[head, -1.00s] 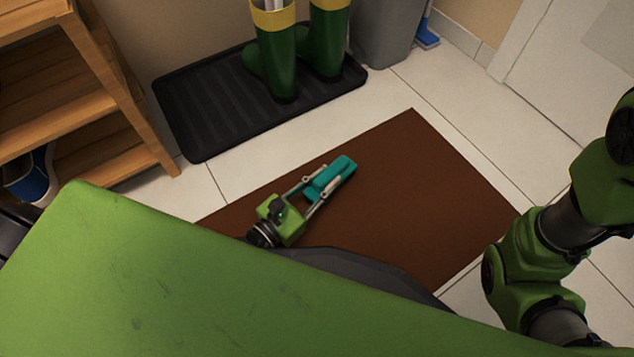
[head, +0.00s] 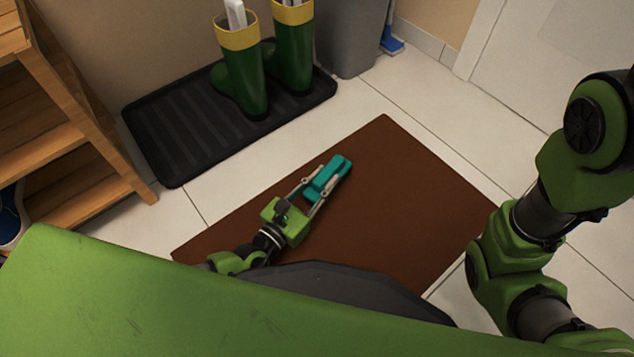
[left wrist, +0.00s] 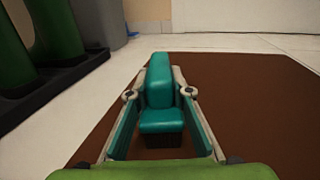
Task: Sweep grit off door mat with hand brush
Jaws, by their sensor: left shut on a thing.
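The brown door mat (head: 400,190) lies on the tiled floor, partly hidden by my own body at the front. My left gripper (head: 325,183) is over the mat, shut on a teal hand brush (head: 341,165). In the left wrist view the brush (left wrist: 160,85) sits between the two fingers, with a dark bristle part (left wrist: 161,140) under its near end. I cannot tell whether the bristles touch the mat. No grit can be made out on the mat. My right arm shows at the right, but its gripper is out of view.
A black boot tray (head: 180,140) with green boots (head: 240,70) stands behind the mat. A wooden shelf (head: 85,140) is at the left, a grey bin (head: 348,40) and a blue-headed tool (head: 391,44) at the back. Bare tiles lie right of the mat.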

